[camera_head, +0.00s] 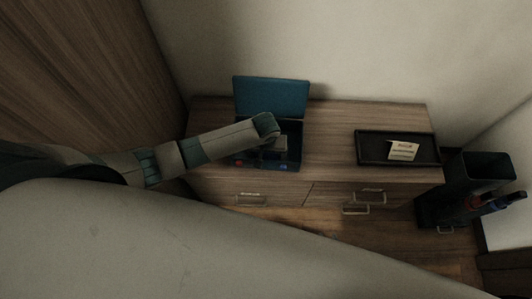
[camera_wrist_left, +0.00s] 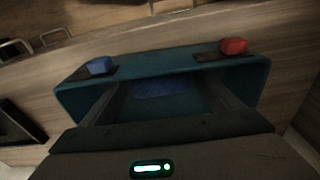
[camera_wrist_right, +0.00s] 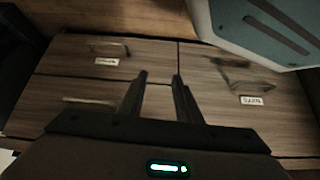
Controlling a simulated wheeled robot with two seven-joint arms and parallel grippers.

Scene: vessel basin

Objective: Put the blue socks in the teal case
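The teal case stands open on the wooden dresser, its lid (camera_head: 271,97) raised at the back. A blue and a red block sit on its front edge; in the left wrist view its near wall (camera_wrist_left: 170,58) shows. A blue cloth-like patch, apparently the blue socks (camera_wrist_left: 155,89), lies inside the case, dim and partly shaded. My left gripper (camera_wrist_left: 165,93) is at the case, its fingers wide apart on either side of the blue patch with nothing gripped. My right gripper (camera_wrist_right: 159,76) is open and empty, in front of the dresser drawers; its fingers are not seen in the head view.
A black tray (camera_head: 372,148) with a labelled card (camera_head: 403,150) lies on the dresser's right. A dark bin (camera_head: 485,167) with bottle-like items stands beside the dresser. Drawers with handles (camera_head: 250,199) form its front. Dresser top between case and tray is clear.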

